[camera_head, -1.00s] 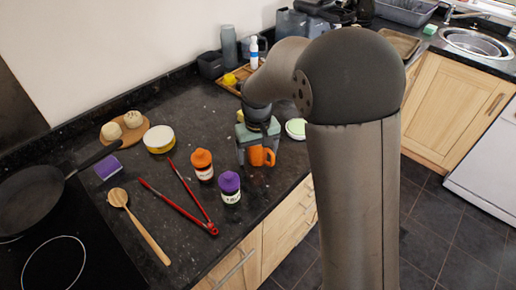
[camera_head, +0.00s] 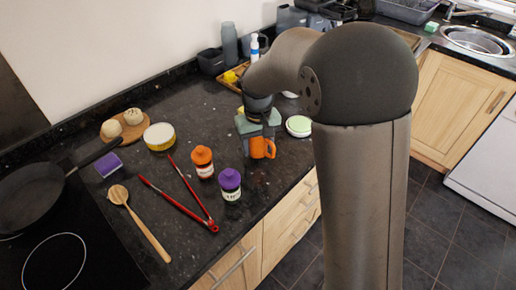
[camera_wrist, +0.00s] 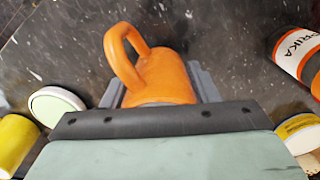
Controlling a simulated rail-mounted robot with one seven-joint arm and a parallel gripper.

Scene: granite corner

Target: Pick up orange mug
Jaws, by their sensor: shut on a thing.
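The orange mug (camera_head: 259,147) is between the fingers of my gripper (camera_head: 257,138) near the counter's front edge. It also shows in the wrist view (camera_wrist: 165,78), with its handle loop pointing away from the gripper body. My gripper (camera_wrist: 160,88) is shut on the mug, with one grey finger on each side of it. The mug seems to be just above the counter, though its underside is hidden. Part of the mug is hidden behind the gripper body.
An orange-capped jar (camera_head: 203,162) and a purple-capped jar (camera_head: 230,184) stand to the left of the mug. Red tongs (camera_head: 180,205) and a wooden spoon (camera_head: 140,222) lie further left.

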